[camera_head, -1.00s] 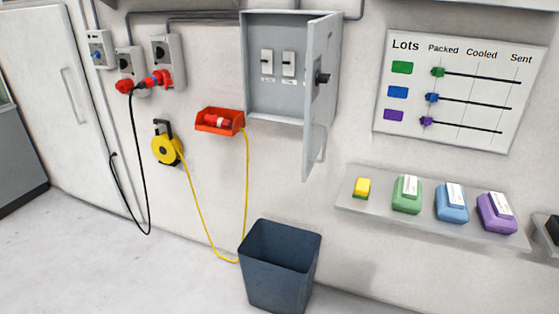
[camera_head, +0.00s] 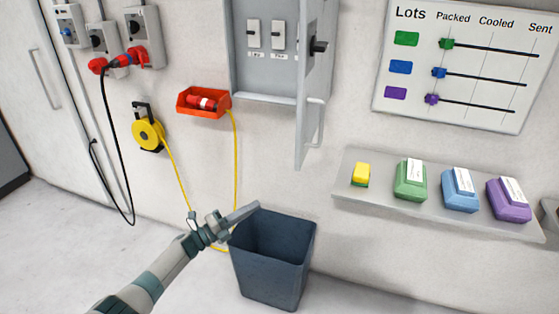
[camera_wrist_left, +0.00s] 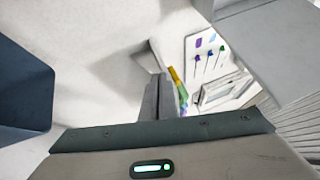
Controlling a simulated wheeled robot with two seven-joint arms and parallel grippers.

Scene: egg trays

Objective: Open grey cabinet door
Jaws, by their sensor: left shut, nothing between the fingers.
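The grey cabinet (camera_head: 238,70) is on the wall at the top of the head view, its top cut off. Its grey door (camera_head: 304,120) stands open, hinged on the right, swung out edge-on towards me. A black knob (camera_head: 319,46) and a pale bar handle (camera_head: 319,125) are on the door's right-hand face. My left gripper (camera_head: 257,205) is shut and empty, below the cabinet and in front of the bin's rim, apart from the door. Its closed fingers (camera_wrist_left: 157,98) also show in the left wrist view. My right gripper is not in view.
A dark blue bin (camera_head: 270,270) stands below the cabinet, close to my left gripper. An orange holder (camera_head: 204,103), yellow cable reel (camera_head: 148,132) and red plugs (camera_head: 128,60) are to the left. A shelf (camera_head: 343,190) with coloured boxes is to the right.

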